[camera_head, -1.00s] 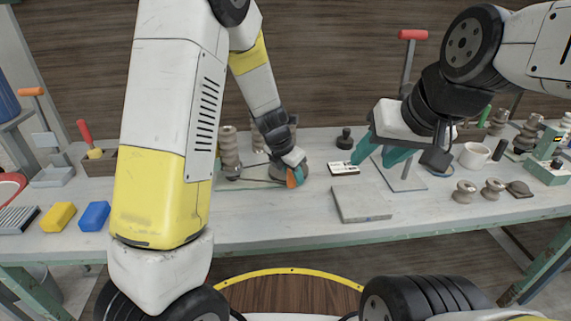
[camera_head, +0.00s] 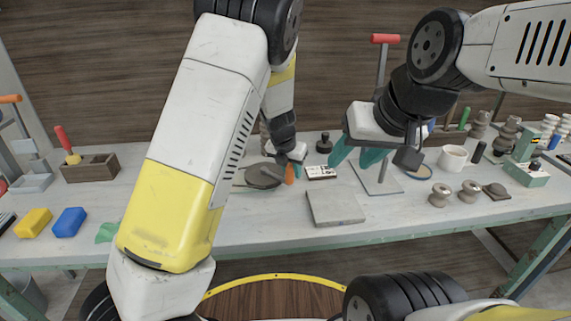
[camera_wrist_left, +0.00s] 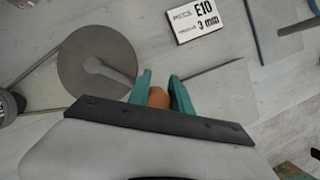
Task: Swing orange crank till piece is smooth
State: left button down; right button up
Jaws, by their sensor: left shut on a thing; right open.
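The orange crank handle (camera_head: 290,174) stands at the right side of a flat grey disc (camera_head: 264,176) on the table. In the left wrist view the handle (camera_wrist_left: 158,97) sits between the teal fingers of my left gripper (camera_wrist_left: 160,93), which is shut on it. A pale crank arm (camera_wrist_left: 110,73) runs from the disc's middle towards the handle. A belt (camera_wrist_left: 38,68) runs from the disc towards a grey round thing (camera_wrist_left: 8,106), cut off at the left edge. My left arm hides what stands there in the head view. My right gripper (camera_head: 357,155) is open and empty above the table.
A card marked E10, 3 mm (camera_head: 321,172) lies right of the disc, near a grey slab (camera_head: 335,208). A red-handled upright (camera_head: 384,40) stands behind my right gripper. A white cup (camera_head: 453,158) and several spools stand right. Yellow (camera_head: 34,222) and blue (camera_head: 69,222) blocks lie left.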

pick_arm(q)
jog(key=shift+w+r, duration=0.1)
jog(key=shift+w, duration=0.75)
jog(key=shift+a, duration=0.1)
jog(key=c, duration=1.2)
grip_release()
jog(key=shift+a, duration=0.1)
jog(key=shift+o, duration=0.2)
jog(key=shift+d, duration=0.2)
jog(key=shift+r, duration=0.1)
jog(key=v, duration=0.7)
jog(key=shift+s+a+r, duration=0.1)
jog(key=shift+s+r, duration=0.05)
jog(key=shift+s, duration=0.1)
